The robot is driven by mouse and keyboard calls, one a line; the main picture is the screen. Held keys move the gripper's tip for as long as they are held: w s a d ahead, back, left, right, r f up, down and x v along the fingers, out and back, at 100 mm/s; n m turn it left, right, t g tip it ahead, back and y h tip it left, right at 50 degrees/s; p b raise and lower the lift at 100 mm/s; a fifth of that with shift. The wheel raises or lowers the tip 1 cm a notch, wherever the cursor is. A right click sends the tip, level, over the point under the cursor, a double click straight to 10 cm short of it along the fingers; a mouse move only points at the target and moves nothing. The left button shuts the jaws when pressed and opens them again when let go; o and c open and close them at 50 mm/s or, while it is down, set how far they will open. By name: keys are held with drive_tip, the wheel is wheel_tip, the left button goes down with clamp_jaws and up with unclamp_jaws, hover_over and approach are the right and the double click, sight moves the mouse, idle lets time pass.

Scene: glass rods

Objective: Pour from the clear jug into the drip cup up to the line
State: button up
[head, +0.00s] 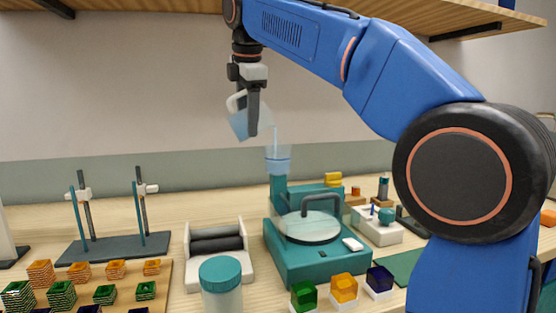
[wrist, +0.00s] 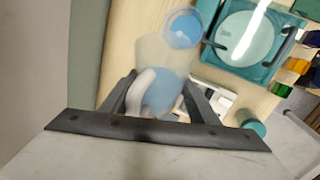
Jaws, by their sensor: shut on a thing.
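My gripper (head: 252,118) is shut on the clear jug (head: 237,123) and holds it in the air, tilted to the right. Blue liquid shows in the jug, and a thin pale-blue stream (head: 275,138) falls from its lip into the drip cup (head: 278,165). The drip cup is clear, stands upright on the teal machine and holds blue liquid. In the wrist view the jug (wrist: 156,72) lies between the fingers with its white handle towards me, and blue liquid shows in the cup (wrist: 183,29). I cannot make out the line clearly.
The teal machine (head: 318,262) with a round pale plate stands below. A teal-lidded jar (head: 221,275), a roller stand (head: 217,250), a rod stand (head: 112,245) and several coloured glass blocks (head: 344,287) surround it. A wooden shelf (head: 160,6) hangs above.

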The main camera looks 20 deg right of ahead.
drive_tip(key=shift+d+r+y, duration=0.2)
drive_tip(key=shift+r+y, duration=0.15)
drive_tip(key=shift+y, duration=0.15)
idle(1.2)
idle(0.3)
drive_tip(key=shift+w+a+f+h, duration=0.15)
drive_tip(key=shift+h, duration=0.35)
drive_tip(key=shift+w+d+f+n+h, duration=0.15)
drive_tip(key=shift+w+n+h, duration=0.1)
drive_tip(key=shift+h, duration=0.65)
drive_tip(key=shift+w+d+f+n+h, duration=0.1)
drive_tip(key=shift+w+d+n+h, duration=0.1)
drive_tip(key=shift+h, duration=0.7)
drive_tip(key=shift+a+f+h, duration=0.1)
drive_tip(key=shift+f+h, duration=0.05)
drive_tip(key=shift+h, duration=0.45)
drive_tip(key=shift+d+f+n+h, duration=0.2)
drive_tip(key=shift+n+h, duration=0.15)
drive_tip(key=shift+h, duration=0.85)
drive_tip(key=shift+d+f+n+t+h, duration=0.1)
drive_tip(key=shift+d+n+t+h, duration=0.1)
drive_tip(key=shift+h, duration=0.5)
drive_tip(key=shift+d+n+t+h, duration=0.1)
drive_tip(key=shift+d+h, duration=0.1)
drive_tip(key=shift+h, duration=0.5)
drive_tip(key=s+r, duration=0.3)
drive_tip(key=s, duration=0.7)
